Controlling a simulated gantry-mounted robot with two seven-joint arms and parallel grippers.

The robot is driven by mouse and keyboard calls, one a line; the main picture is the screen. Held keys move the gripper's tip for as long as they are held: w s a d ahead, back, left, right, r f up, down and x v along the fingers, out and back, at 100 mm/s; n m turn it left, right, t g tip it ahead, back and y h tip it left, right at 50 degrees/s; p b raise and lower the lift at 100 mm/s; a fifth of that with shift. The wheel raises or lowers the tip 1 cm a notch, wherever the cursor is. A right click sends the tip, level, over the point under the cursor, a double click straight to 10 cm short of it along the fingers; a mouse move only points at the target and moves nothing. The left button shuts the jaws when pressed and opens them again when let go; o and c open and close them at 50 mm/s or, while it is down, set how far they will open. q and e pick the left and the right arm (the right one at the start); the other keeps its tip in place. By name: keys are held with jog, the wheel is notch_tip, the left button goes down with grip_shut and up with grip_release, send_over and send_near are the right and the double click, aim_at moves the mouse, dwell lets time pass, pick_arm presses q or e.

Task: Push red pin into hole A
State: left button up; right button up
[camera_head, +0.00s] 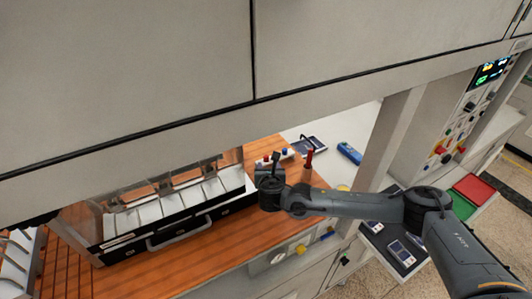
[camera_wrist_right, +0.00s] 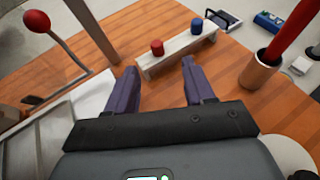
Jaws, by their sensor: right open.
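A short red pin (camera_wrist_right: 157,48) stands upright in a pale raised bar (camera_wrist_right: 176,50) on the wooden bench, with a blue pin (camera_wrist_right: 196,27) beside it. The bar (camera_head: 283,156) also shows small in the head view. My right gripper (camera_wrist_right: 162,88) is open and empty, its two fingers apart and pointing toward the bar. The red pin lies beyond the fingertips, not between them. In the head view, my right gripper (camera_head: 275,161) is over the bench and partly covers the bar. I cannot make out hole A or its label. My left gripper is not in view.
A copper-coloured cup (camera_wrist_right: 260,72) holding a tall red rod stands right of the bar. A red-knobbed lever (camera_wrist_right: 37,21) rises at left in the wrist view. A blue device (camera_head: 350,153) lies behind. A white cabinet (camera_head: 130,60) overhangs the bench.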

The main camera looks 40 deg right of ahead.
aim_at(266, 158)
jog(key=x, duration=0.3)
jog(key=shift+f+p, duration=0.15)
jog(key=shift+p, duration=0.15)
jog(key=shift+w+d+f, duration=0.2)
jog(key=shift+w+d, duration=0.05)
jog(key=shift+w, duration=0.15)
jog(key=shift+a+p+x, duration=0.2)
jog(key=shift+p+x, duration=0.6)
jog(key=shift+x, duration=1.4)
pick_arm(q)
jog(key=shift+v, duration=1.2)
pick_arm(e)
jog(key=shift+w+d+f, duration=0.1)
jog(key=shift+w+d, duration=0.2)
jog(key=shift+w, duration=0.25)
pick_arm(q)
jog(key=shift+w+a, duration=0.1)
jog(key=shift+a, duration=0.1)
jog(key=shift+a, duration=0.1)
pick_arm(e)
grip_shut()
